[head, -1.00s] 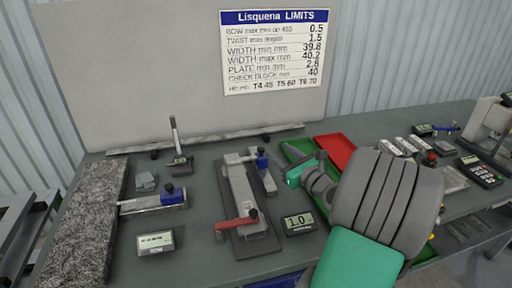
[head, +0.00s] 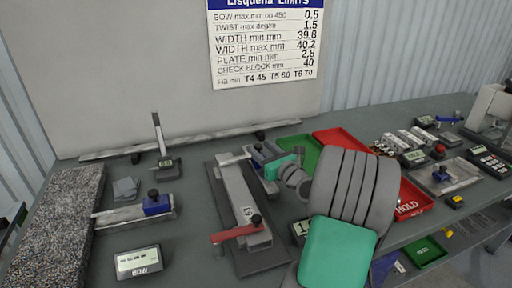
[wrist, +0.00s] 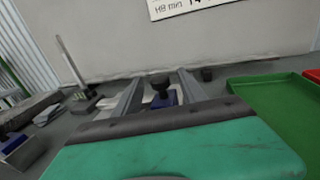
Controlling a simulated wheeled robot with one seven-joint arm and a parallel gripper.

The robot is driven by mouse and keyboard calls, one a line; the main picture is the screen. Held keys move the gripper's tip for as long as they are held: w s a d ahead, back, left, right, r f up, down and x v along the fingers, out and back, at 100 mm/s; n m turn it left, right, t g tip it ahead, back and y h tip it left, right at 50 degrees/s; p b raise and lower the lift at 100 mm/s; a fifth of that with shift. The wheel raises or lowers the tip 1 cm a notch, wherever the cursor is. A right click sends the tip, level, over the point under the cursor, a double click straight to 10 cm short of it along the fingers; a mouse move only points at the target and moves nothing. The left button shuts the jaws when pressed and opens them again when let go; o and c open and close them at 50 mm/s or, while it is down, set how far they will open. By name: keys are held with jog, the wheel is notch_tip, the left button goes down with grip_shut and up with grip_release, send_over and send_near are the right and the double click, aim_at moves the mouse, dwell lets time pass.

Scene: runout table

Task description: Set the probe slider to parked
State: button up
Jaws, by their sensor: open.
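A blue slider block with a black knob (wrist: 163,101) shows between the two grey fingers of my gripper (wrist: 160,77) in the wrist view. The fingers are apart, one on each side; I cannot tell if either touches it. Another blue slider with a black knob (head: 157,204) sits near the right end of a metal bar at the left. The frames show no readable parked mark on either.
The fixture has a red lever (head: 235,233). A BOW readout (head: 138,262) stands front left; a second readout is partly behind my arm. A granite slab (head: 55,225) lies far left. Green (head: 298,150) and red (head: 340,140) trays lie at the back right. A backboard stands behind.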

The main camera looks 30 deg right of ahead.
jog(key=shift+w, duration=1)
grip_shut()
dwell(0.7)
